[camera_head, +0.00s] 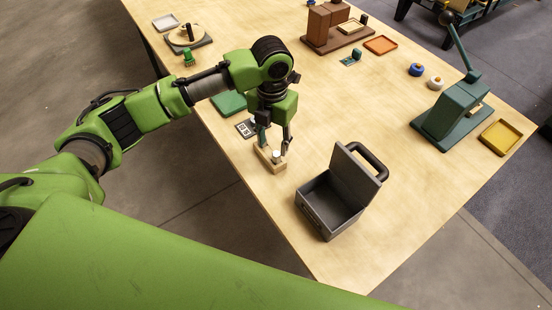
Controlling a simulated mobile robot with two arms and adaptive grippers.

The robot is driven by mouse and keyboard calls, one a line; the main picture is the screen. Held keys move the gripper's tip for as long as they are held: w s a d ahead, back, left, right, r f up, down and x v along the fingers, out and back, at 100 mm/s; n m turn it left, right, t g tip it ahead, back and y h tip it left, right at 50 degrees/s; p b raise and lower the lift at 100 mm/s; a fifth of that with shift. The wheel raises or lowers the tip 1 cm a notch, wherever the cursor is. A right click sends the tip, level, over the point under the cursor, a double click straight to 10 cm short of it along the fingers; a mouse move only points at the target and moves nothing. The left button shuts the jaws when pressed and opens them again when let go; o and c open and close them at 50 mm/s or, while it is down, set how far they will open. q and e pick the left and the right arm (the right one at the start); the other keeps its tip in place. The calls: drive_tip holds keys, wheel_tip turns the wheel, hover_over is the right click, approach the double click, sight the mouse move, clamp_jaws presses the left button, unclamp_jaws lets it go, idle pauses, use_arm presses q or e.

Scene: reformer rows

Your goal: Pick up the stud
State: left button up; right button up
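A small wooden block (265,163) sits on the table near its left edge. A small pale cylinder (277,155), which looks like the stud, stands upright on or in the block. My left gripper (274,148) points down right over the block. Its two fingers are spread apart, one on each side of the block's top near the stud. I cannot tell whether a finger touches the stud. My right gripper is not in view.
An open grey case (325,205) with a raised lid stands just right of the block. A green lever press (455,110), a yellow tray (500,137) and an orange tray (380,45) lie farther off. The table's front left edge is close to the block.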

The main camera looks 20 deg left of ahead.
sight(276, 154)
use_arm(q)
drive_tip(key=shift+w+f, duration=0.15)
drive_tip(key=shift+f, duration=0.25)
drive_tip(key=shift+w+d+f, duration=0.1)
drive_tip(key=shift+d+f, duration=0.05)
drive_tip(key=shift+f, duration=0.2)
drive_tip(key=f, duration=0.1)
drive_tip(key=f+p, duration=0.1)
drive_tip(key=f, duration=0.2)
drive_tip(key=shift+d, duration=0.3)
drive_tip(key=shift+f, duration=0.25)
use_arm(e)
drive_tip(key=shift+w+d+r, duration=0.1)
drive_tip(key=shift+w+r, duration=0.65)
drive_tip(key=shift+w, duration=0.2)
use_arm(q)
clamp_jaws()
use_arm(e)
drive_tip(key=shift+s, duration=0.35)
